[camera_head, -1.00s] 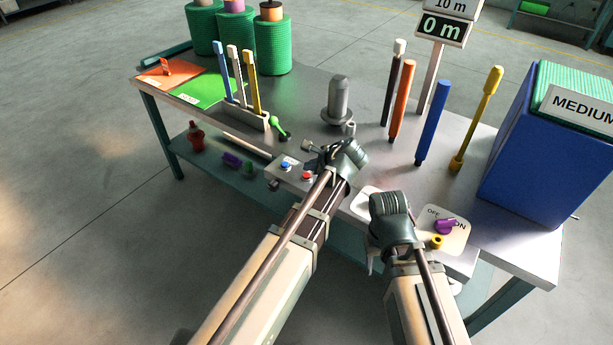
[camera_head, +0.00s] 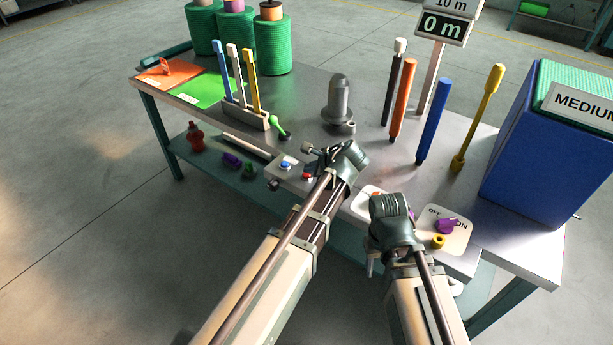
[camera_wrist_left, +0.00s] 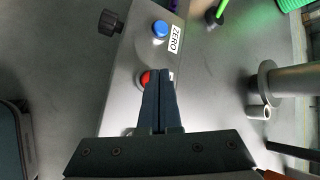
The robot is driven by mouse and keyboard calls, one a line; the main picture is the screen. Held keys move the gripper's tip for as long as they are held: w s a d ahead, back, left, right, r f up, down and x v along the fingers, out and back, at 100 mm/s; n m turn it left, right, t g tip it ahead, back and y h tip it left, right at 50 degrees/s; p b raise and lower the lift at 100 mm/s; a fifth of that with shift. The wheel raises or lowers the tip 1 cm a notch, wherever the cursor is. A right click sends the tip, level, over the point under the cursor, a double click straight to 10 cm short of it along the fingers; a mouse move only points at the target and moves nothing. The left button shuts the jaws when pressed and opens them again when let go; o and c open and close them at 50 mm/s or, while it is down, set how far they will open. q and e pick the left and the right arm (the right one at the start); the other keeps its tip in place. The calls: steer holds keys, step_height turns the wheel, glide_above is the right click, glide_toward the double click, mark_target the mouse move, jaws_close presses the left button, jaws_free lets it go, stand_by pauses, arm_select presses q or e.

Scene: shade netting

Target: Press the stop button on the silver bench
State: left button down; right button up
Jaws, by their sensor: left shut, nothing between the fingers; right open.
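On the silver bench (camera_head: 300,84), a small grey box near the front edge carries a red button (camera_head: 307,175) and a blue button (camera_head: 285,165). In the left wrist view the blue button (camera_wrist_left: 160,28) is labelled ZERO, and the red button (camera_wrist_left: 145,78) is partly hidden behind the fingers; its label cannot be read. My left gripper (camera_wrist_left: 160,78) is shut and empty, its tips over the red button's right side. Whether they touch it I cannot tell. My right gripper (camera_head: 385,240) is open and empty, low at the front edge by the white panels.
An OFF/ON panel with a purple knob (camera_head: 447,226) lies right of my right gripper. A grey post (camera_head: 339,95) stands behind the button box. Orange (camera_head: 402,100) and blue (camera_head: 432,122) rods and a large blue box (camera_head: 525,150) stand to the right. The counter (camera_head: 443,27) reads 0 m.

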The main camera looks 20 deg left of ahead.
mark_target(310, 176)
arm_select(q)
steer(key=shift+f+b, duration=0.4)
stand_by(0.4)
steer(key=shift+r+p, duration=1)
step_height(310, 176, up, 6)
steer(key=p, duration=0.6)
steer(key=shift+s, duration=0.1)
